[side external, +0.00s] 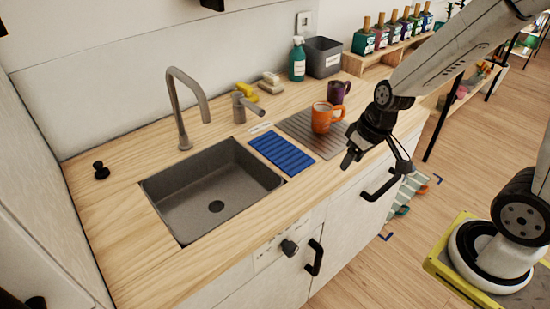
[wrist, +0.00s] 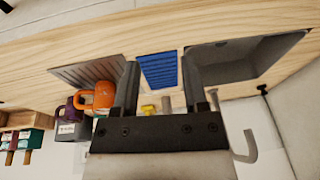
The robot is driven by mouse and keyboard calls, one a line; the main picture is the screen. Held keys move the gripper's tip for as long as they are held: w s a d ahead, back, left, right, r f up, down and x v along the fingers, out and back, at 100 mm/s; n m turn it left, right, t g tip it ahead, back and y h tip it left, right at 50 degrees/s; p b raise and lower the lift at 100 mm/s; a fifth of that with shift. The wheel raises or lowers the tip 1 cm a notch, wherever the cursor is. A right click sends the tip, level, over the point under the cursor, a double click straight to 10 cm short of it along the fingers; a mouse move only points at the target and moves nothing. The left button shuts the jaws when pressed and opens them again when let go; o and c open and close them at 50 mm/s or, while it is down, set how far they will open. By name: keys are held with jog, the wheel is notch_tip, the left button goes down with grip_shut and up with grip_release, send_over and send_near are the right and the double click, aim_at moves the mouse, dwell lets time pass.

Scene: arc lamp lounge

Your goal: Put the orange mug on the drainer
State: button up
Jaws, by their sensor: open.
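The orange mug (side external: 321,119) stands upright on the grey ribbed board (side external: 329,150), which looks like the drainer, right of the sink. Its handle points to the right in the side view. In the wrist view the orange mug (wrist: 103,96) shows left of the fingers, partly covering the grey ribbed board (wrist: 72,75). My gripper (side external: 352,157) is open and empty, above the counter's front edge, on the near right side of the mug and apart from it. The open fingers (wrist: 159,80) frame the blue mat in the wrist view.
A dark purple mug (side external: 339,91) stands just behind the orange one. A blue ribbed mat (side external: 281,153) lies between the board and the sink (side external: 211,190). A tap (side external: 187,108), soap dispenser (side external: 243,103), green spray bottle (side external: 297,60) and grey bin (side external: 323,57) stand farther back.

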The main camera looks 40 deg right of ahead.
jog(key=shift+s+a+h, duration=0.25)
jog(key=shift+s+a, duration=0.15)
jog(key=shift+s, duration=0.35)
jog(key=shift+s+a+h, duration=0.25)
jog(key=shift+s+a, duration=0.1)
jog(key=shift+s, duration=0.4)
